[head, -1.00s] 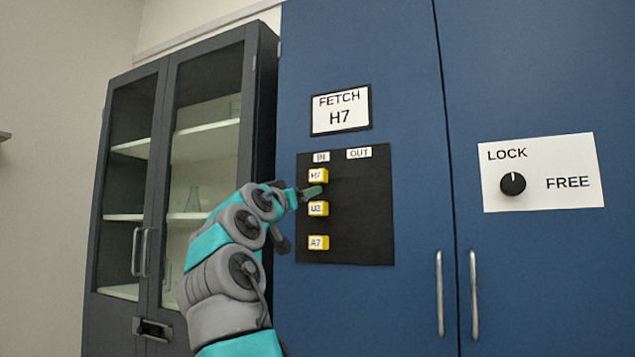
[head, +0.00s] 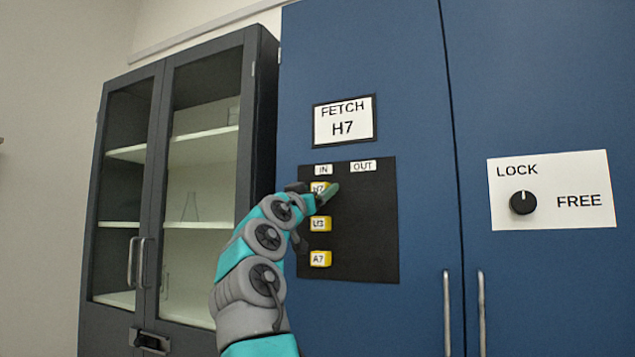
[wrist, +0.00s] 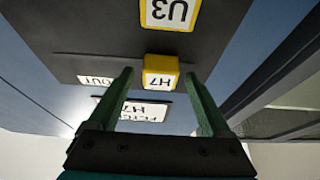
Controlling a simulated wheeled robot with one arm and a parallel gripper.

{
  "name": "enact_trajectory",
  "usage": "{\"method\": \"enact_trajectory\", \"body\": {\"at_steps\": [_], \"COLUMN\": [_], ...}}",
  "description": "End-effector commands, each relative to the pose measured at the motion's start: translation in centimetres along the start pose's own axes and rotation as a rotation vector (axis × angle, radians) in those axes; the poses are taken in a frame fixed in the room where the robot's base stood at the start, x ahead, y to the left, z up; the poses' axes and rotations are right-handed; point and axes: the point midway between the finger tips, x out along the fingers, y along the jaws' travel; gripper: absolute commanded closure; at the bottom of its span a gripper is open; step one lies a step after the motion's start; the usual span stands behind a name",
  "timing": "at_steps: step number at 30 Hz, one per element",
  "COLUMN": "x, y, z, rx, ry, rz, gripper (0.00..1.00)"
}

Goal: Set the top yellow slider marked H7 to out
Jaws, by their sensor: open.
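The yellow H7 slider (head: 317,187) is the top one on the black panel (head: 365,235). It sits at the left, under the IN label (head: 323,169); the OUT label (head: 362,165) is to the right. My gripper (head: 327,192) is at the H7 slider in the head view and partly covers it. In the wrist view, which is upside down, my open gripper (wrist: 158,74) has a finger on each side of the H7 slider (wrist: 161,72), with small gaps visible. Whether the fingers reach past its face is hard to tell.
The yellow U3 slider (head: 320,224) and A7 slider (head: 320,258) sit below, also on the left. A FETCH H7 sign (head: 344,120) is above the panel. A LOCK knob (head: 523,202) is at the right. A glass-door cabinet (head: 180,190) stands left.

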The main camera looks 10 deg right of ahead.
Motion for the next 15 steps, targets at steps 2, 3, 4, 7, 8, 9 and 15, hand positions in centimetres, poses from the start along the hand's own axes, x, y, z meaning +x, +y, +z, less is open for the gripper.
{"method": "enact_trajectory", "body": {"at_steps": [2, 3, 4, 7, 8, 9, 15], "x": [0.42, 0.5, 0.53, 0.52, 0.51, 0.5, 0.49], "y": [-0.02, -0.01, -0.01, -0.01, -0.02, -0.02, -0.02], "z": [-0.03, 0.04, 0.07, 0.14, 0.15, 0.14, 0.13], "rx": [-0.001, 0.0, 0.0, 0.001, 0.001, 0.001, 0.0], "ry": [-0.002, -0.002, -0.002, -0.002, -0.002, -0.001, -0.001], "rz": [0.0, 0.0, 0.0, 0.0, 0.0, 0.0, 0.0], "gripper": [0.18, 0.18, 0.18, 0.18, 0.18, 0.18, 0.34]}}
